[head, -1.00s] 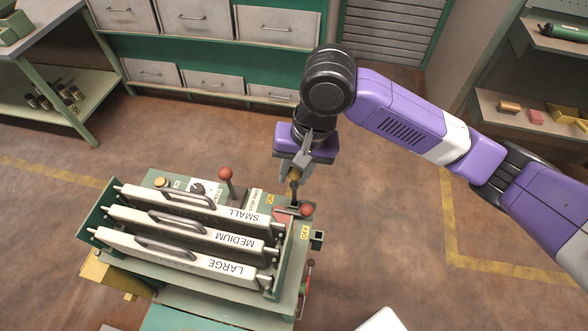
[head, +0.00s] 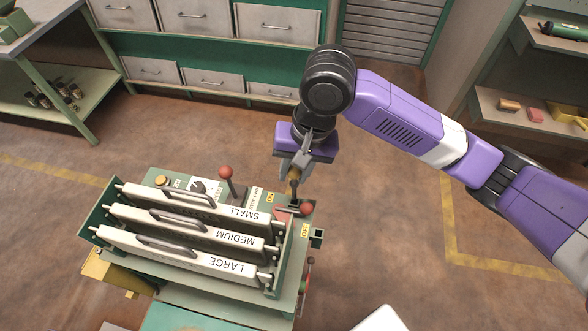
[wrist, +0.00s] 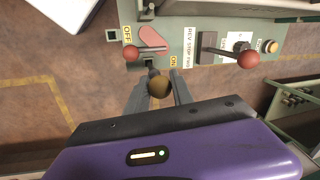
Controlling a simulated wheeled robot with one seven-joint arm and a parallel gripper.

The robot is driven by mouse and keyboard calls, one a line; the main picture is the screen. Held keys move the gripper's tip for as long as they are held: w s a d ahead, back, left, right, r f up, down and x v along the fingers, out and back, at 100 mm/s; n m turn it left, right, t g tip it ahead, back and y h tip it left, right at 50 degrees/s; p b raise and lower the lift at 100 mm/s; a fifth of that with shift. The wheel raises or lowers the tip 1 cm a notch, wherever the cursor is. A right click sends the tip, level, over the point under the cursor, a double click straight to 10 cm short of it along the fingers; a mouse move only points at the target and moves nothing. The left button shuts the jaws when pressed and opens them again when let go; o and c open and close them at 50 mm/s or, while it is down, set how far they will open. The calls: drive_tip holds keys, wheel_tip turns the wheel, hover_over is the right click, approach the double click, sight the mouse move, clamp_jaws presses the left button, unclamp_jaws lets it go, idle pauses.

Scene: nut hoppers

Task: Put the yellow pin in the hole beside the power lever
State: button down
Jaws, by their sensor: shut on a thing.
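My gripper (head: 294,179) is shut on the yellow pin (head: 293,188) and holds it upright over the right end of the green console. In the wrist view, the pin's dull gold round head (wrist: 159,88) sits between the two fingers (wrist: 160,79). The power lever has a red ball (head: 307,209) and lies between the ON and OFF labels; the ball also shows in the wrist view (wrist: 131,53). The pin's lower end is close beside the lever's slot.
A second red-knobbed lever (head: 226,172) stands left of my gripper, beside a dial and a yellow button (head: 161,180). White handled panels marked SMALL (head: 243,212), MEDIUM and LARGE fill the console's front. Floor to the right is clear.

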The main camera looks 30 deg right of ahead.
sight(297, 184)
drive_tip(key=shift+f+b, duration=2.65)
drive_tip(key=shift+f, duration=1.5)
drive_tip(key=c, duration=1)
unclamp_jaws()
drive_tip(key=shift+r, duration=0.15)
drive_tip(key=r, duration=0.5)
drive_tip(key=d+r, duration=0.1)
drive_tip(key=r, duration=0.1)
drive_tip(key=shift+s+d+r, duration=0.1)
drive_tip(key=shift+s+r, duration=0.1)
drive_tip(key=shift+s, duration=0.2)
drive_tip(key=shift+p, duration=0.3)
